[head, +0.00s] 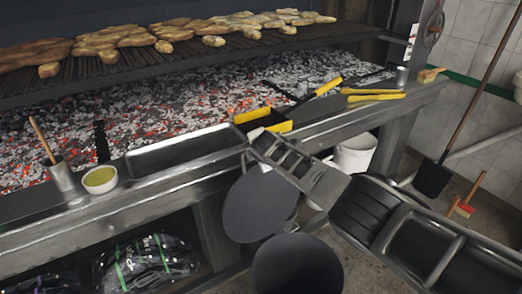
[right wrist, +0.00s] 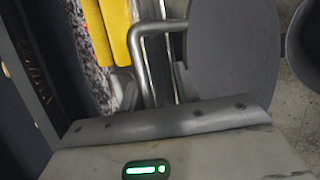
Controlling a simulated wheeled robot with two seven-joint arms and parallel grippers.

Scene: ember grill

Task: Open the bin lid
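Two dark round shapes sit below my right arm in the head view: an upper disc (head: 257,208) and a lower one (head: 297,266) at the bottom edge. A grey rounded panel (right wrist: 234,45) shows in the right wrist view beside a bent metal bar (right wrist: 148,62). My left gripper is out of view.
The grill's hot coals (head: 180,105) lie behind the front ledge. A tray (head: 185,150), a sauce bowl (head: 100,180) and yellow-handled tools (head: 375,97) are on the ledge. A white bucket (head: 355,153) and a shovel (head: 432,178) stand to the right.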

